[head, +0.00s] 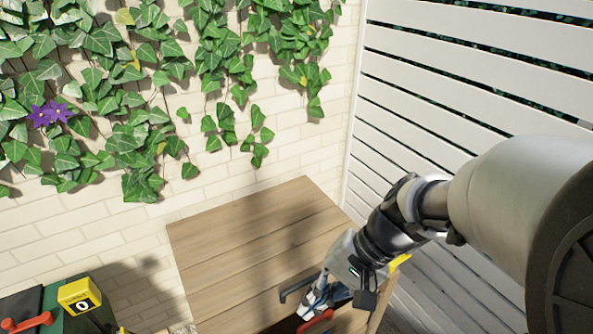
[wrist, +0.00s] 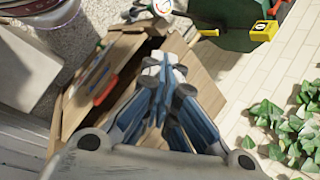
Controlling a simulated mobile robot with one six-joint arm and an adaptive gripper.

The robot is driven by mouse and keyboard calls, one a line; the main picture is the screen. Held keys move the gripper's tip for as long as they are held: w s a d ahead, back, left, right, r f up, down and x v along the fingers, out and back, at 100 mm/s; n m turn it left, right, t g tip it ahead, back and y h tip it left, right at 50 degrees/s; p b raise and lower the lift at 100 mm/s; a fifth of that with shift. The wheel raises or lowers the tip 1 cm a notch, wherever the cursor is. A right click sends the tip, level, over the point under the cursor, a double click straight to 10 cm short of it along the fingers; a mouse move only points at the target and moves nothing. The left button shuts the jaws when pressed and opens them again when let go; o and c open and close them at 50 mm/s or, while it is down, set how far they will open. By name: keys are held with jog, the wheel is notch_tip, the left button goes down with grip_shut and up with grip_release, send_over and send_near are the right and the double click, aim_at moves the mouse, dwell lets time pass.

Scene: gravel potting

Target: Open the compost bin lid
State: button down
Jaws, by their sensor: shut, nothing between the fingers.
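The compost bin lid (head: 235,250) is a slatted wooden panel in front of the brick wall; it also shows in the wrist view (wrist: 205,78). A dark handle (head: 294,287) sits near its front edge, close to my gripper. My gripper (head: 312,302), with blue-grey fingers, is at the lid's front right part. In the wrist view my gripper (wrist: 160,80) is shut and empty, its fingers together over the wood. A dark gap shows beside the lid there, but I cannot tell how far the lid is raised. My fingers hide part of the edge.
A red item (head: 316,321) lies by the bin's front, near my fingers. A green box (head: 75,322) with a yellow block marked 0 (head: 80,295) stands at lower left. A white slatted fence (head: 450,90) closes the right side. Ivy (head: 150,90) hangs on the wall behind.

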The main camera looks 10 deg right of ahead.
jog(key=w+d+f+m+t+y+b, duration=0.1)
jog(key=w+d+f+m+t+y, duration=0.15)
jog(key=w+d+f+m, duration=0.45)
jog(key=w+d+f+m+t+y+b, duration=0.2)
jog(key=w+f+m+t, duration=0.3)
jog(key=f, duration=0.4)
jog(key=s+d+f+m+t+h+b, duration=0.1)
jog(key=d+f+m+t+h, duration=0.2)
jog(key=d+f+m, duration=0.6)
jog(key=s+d+f+m+t+h+b, duration=0.1)
jog(key=d+f+m+t+h, duration=0.25)
jog(key=f, duration=0.85)
jog(key=shift+m+g, duration=0.25)
jog(key=shift+g, duration=0.25)
jog(key=b+x, duration=0.1)
jog(key=x, duration=0.2)
jog(key=b+x, duration=0.1)
jog(key=x, duration=0.2)
jog(key=b+x, duration=0.1)
jog(key=x, duration=0.2)
jog(key=shift+w+d+f, duration=0.25)
jog(key=shift+w+d, duration=0.05)
jog(key=shift+w, duration=0.1)
notch_tip(320, 180, up, 4)
jog(key=shift+w+r, duration=0.15)
